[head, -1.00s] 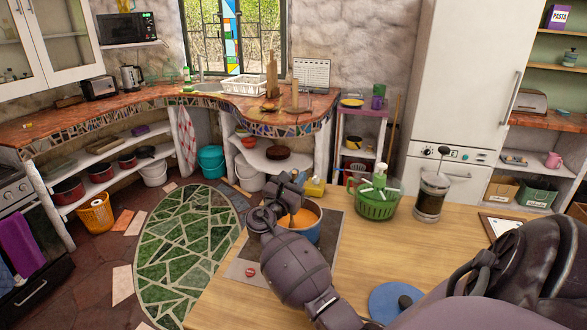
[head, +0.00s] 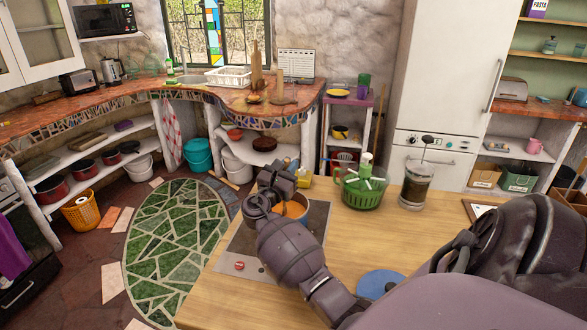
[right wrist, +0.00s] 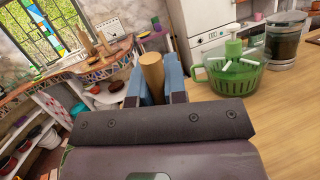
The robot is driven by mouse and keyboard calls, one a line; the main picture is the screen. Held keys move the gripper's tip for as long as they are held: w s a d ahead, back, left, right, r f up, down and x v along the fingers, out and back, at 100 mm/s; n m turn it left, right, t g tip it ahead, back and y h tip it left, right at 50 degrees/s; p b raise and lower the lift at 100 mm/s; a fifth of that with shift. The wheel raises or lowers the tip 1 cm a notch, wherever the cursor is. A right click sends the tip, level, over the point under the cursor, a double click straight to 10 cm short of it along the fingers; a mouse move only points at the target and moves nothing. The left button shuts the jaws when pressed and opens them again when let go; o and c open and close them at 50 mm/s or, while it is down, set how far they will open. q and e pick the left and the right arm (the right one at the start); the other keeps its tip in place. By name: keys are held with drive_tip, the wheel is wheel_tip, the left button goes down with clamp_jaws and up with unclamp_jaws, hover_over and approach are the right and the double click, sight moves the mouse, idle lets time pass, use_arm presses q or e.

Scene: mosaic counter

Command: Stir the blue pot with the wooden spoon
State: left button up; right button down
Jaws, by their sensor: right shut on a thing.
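The blue pot (head: 307,213) with orange contents stands on a grey mat (head: 318,218) on the wooden table, largely hidden behind my right arm in the head view. My right gripper (head: 284,181) is over the pot's left and far side. In the right wrist view, the gripper (right wrist: 153,88) has its blue fingers shut on the round handle of the wooden spoon (right wrist: 152,70). The spoon's lower end is hidden, so I cannot tell how deep it sits in the pot. My left gripper is not in view.
A green basket (head: 362,193) and a glass press (head: 416,185) stand right of the pot. A blue disc (head: 380,284) lies near the table front. The table's middle right is clear.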

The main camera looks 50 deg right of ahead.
idle(0.3)
wheel_tip(320, 180, up, 13)
drive_tip(key=s+a, duration=0.1)
drive_tip(key=shift+s+p, duration=0.25)
drive_tip(key=shift+p, duration=0.15)
idle(1.1)
